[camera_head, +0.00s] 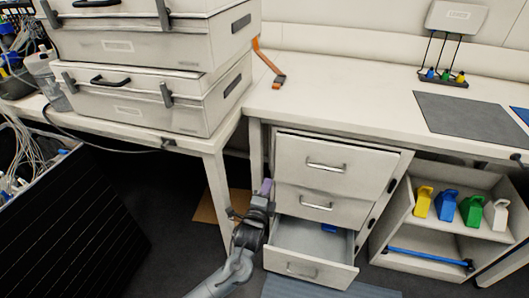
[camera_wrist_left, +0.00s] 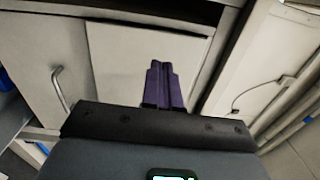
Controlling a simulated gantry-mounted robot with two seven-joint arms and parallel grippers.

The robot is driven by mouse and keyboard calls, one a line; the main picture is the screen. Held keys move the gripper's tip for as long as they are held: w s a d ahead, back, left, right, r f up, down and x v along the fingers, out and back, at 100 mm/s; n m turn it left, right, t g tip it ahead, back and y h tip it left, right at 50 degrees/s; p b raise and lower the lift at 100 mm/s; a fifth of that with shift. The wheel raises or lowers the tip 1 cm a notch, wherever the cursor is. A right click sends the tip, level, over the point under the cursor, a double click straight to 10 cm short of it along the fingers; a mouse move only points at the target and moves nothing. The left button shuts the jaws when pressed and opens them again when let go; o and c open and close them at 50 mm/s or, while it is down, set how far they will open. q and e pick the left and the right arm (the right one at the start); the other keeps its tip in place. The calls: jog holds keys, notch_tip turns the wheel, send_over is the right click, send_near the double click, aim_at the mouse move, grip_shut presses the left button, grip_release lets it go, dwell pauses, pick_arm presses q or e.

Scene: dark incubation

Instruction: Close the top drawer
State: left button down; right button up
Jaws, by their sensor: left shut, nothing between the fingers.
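The top drawer (camera_head: 300,152) is a pale front with a metal bar handle, in the white drawer unit under the bench. It looks flush or nearly so with the cabinet; I cannot tell if a small gap remains. My left gripper (camera_head: 266,187) has its purple fingers together, with nothing between them, at the left edge of the drawer unit, beside the drawer fronts. In the left wrist view the shut fingers (camera_wrist_left: 161,72) point at a pale drawer front (camera_wrist_left: 125,50), with a bar handle to their left. Contact cannot be told. My right gripper is not in view.
The middle drawer (camera_head: 290,196) looks shut. The bottom drawer (camera_head: 335,275) stands pulled out, with something blue inside, right of my left arm. A bench leg (camera_head: 217,195) stands left of the gripper. An open shelf (camera_head: 420,262) with several coloured items stands to the right.

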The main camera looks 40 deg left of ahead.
aim_at(284, 159)
pick_arm(q)
jog(key=w+b, duration=0.1)
jog(key=w, duration=0.3)
jog(key=w+a+b, duration=0.1)
jog(key=w, duration=0.3)
jog(key=w+b, duration=0.1)
jog(key=w, duration=0.3)
jog(key=shift+a+f, duration=0.35)
jog(key=shift+f, duration=0.05)
jog(key=shift+w, duration=0.1)
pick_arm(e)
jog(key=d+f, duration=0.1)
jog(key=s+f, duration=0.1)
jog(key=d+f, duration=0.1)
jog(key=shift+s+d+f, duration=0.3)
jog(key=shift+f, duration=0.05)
pick_arm(q)
jog(key=shift+a, duration=0.1)
